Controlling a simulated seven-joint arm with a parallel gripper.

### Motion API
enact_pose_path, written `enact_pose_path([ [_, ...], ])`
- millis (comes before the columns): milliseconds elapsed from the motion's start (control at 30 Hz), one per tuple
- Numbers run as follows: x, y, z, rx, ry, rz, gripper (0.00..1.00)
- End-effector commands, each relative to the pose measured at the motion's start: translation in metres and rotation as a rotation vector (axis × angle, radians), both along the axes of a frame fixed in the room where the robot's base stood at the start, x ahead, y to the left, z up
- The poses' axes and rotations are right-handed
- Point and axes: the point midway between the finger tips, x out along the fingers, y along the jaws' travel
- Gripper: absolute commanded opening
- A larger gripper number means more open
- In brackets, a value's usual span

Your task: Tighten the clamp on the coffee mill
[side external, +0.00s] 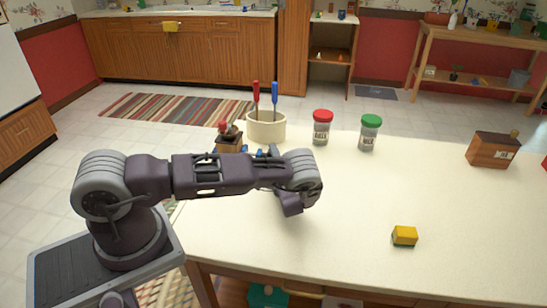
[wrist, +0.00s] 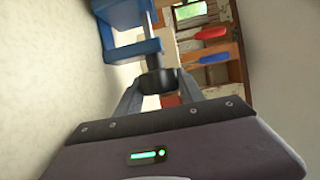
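The coffee mill (side external: 229,142), a small wooden box with a dark, red-tipped top, stands at the table's far left edge, partly hidden by my arm. Bits of the blue clamp (side external: 272,150) show beside it, mostly behind my arm. In the wrist view the blue clamp (wrist: 128,30) is at the top, with a black knob (wrist: 158,82) at its near end. My gripper (wrist: 163,78) has one finger on each side of this knob, and both tips appear to touch it. The fingertips are hidden in the side view.
A cream crock (side external: 266,128) with a red and a blue screwdriver stands behind my arm. A red-lidded jar (side external: 322,128) and a green-lidded jar (side external: 370,133) are to its right. A wooden box (side external: 493,149) and a yellow-green block (side external: 404,236) sit farther right. The table's middle is clear.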

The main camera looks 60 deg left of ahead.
Motion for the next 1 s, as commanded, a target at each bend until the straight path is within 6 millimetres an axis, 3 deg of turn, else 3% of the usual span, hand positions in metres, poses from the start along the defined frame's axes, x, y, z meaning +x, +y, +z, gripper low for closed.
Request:
enact_pose_path([
  [33, 0.0, -0.0001, 0.0, 0.0, 0.0, 0.0, 0.3],
  [167, -0.0001, -0.0002, 0.0, 0.0, 0.0, 0.0, 0.05],
  [567, 0.0, -0.0005, 0.0011, -0.071, 0.067, 0.001, 0.05],
  [1000, 0.0005, -0.0002, 0.0015, -0.349, 0.335, 0.002, 0.05],
])
